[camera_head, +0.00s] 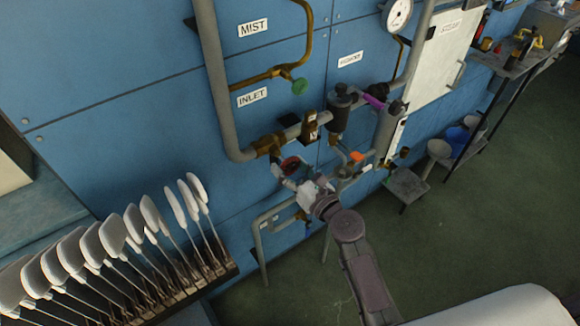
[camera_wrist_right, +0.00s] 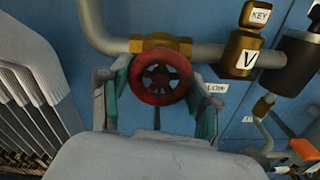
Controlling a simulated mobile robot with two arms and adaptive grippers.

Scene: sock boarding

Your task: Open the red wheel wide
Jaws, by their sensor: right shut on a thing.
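The red wheel (camera_wrist_right: 161,78) sits on a brass valve body on the grey inlet pipe, seen nearly face-on in the right wrist view. In the head view the red wheel (camera_head: 291,165) is small and partly covered by my gripper. My right gripper (camera_head: 303,180) reaches up to it from below right. In the wrist view my right gripper's fingers (camera_wrist_right: 159,88) stand on the left and right sides of the wheel, their green pads at its rim, shut on it. My left gripper is in neither view.
A grey pipe (camera_head: 217,80) runs down the blue wall and turns right. A green knob (camera_head: 299,86) and an orange knob (camera_head: 357,157) are nearby. A rack of white paddle boards (camera_head: 113,235) stands at lower left. Open green floor lies to the right.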

